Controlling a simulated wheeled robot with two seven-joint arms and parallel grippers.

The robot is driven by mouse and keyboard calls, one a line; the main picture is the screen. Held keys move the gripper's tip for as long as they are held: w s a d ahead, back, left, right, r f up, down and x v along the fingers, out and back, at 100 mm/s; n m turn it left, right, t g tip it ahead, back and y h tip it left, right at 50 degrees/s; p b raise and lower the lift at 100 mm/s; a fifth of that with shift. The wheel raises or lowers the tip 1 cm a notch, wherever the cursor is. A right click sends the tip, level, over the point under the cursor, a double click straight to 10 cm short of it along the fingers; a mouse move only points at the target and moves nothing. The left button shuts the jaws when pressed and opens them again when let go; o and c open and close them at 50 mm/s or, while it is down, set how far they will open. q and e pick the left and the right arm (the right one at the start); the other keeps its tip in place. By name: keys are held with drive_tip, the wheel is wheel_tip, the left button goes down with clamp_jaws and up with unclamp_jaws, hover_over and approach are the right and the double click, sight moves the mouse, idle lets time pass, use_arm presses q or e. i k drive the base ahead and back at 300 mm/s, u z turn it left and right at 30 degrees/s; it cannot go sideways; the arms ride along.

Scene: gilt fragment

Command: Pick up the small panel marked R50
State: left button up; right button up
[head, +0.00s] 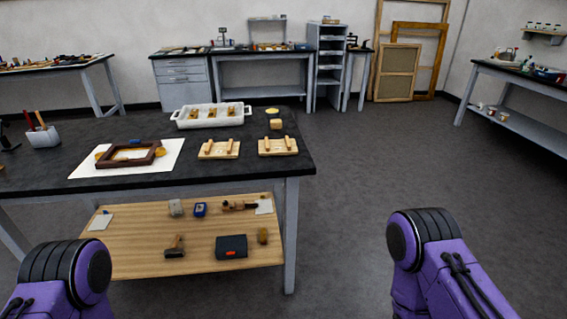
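No marking R50 can be read at this distance, so I cannot tell which thing is the small panel. On the dark worktable (60,184), two pale wooden pieces with upright pegs or bars, a left one (219,154) and a right one (278,151), lie near the right end. A white tray (236,121) behind them holds several small tan and gold pieces. A dark brown frame (131,164) lies on a white sheet (98,172). Neither of my grippers is in view; only purple and black links of my arms show at the bottom.
A small tan block (276,124) and a yellow disc (272,111) lie beside the tray. A grey tool holder (43,137) stands at left. The wooden lower shelf (140,235) holds several tools. The floor (400,160) is clear to the right.

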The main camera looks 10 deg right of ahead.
sight(288, 146)
drive_tip(key=z, duration=0.05)
drive_tip(key=k, duration=0.6)
drive_tip(key=u, duration=1.1)
drive_tip(key=i, duration=1.65)
drive_tip(key=z, duration=0.55)
